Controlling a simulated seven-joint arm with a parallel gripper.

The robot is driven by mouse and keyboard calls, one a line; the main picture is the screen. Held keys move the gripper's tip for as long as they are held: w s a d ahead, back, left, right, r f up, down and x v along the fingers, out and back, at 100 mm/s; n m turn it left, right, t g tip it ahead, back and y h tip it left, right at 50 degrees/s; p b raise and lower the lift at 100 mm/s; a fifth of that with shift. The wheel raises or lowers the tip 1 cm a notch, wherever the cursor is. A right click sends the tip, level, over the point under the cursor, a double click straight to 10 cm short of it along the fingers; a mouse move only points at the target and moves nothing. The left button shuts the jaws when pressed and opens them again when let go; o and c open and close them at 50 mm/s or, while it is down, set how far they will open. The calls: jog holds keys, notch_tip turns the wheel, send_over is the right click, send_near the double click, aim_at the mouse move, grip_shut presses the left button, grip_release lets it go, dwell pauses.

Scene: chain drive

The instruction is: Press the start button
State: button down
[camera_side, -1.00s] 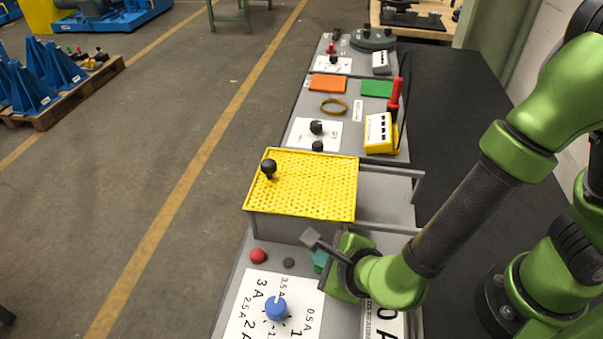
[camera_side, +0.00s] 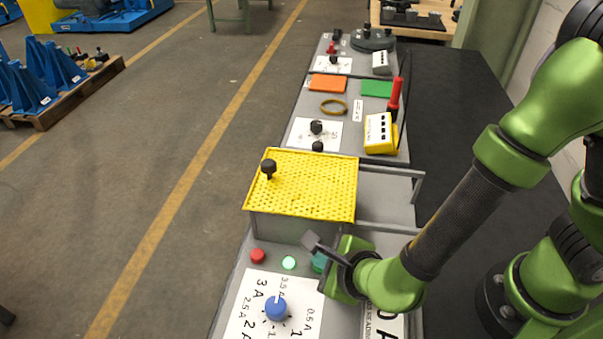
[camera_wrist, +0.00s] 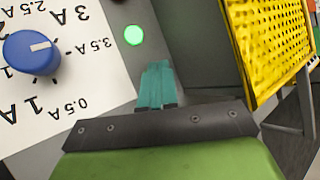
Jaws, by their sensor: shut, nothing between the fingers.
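The start button appears to be the small round green button (camera_side: 289,263) on the grey panel, between the red button (camera_side: 258,256) and my gripper. It glows bright green, and it also shows lit in the wrist view (camera_wrist: 133,35). My gripper (camera_side: 318,262) is shut and empty, its teal fingers together. In the wrist view the fingertips (camera_wrist: 156,68) lie just below the button in the picture, with a visible gap. In the side view they are right of it. Their height above the panel is hard to tell.
A blue knob (camera_side: 276,308) stands on a white dial sheet in front of the buttons. A yellow perforated cover (camera_side: 310,190) with a black knob rises behind them. Further panels with a yellow meter (camera_side: 379,134) stretch away. The floor left of the bench is open.

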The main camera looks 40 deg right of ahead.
jog(key=shift+r, duration=0.85)
jog(key=shift+r, duration=2.5)
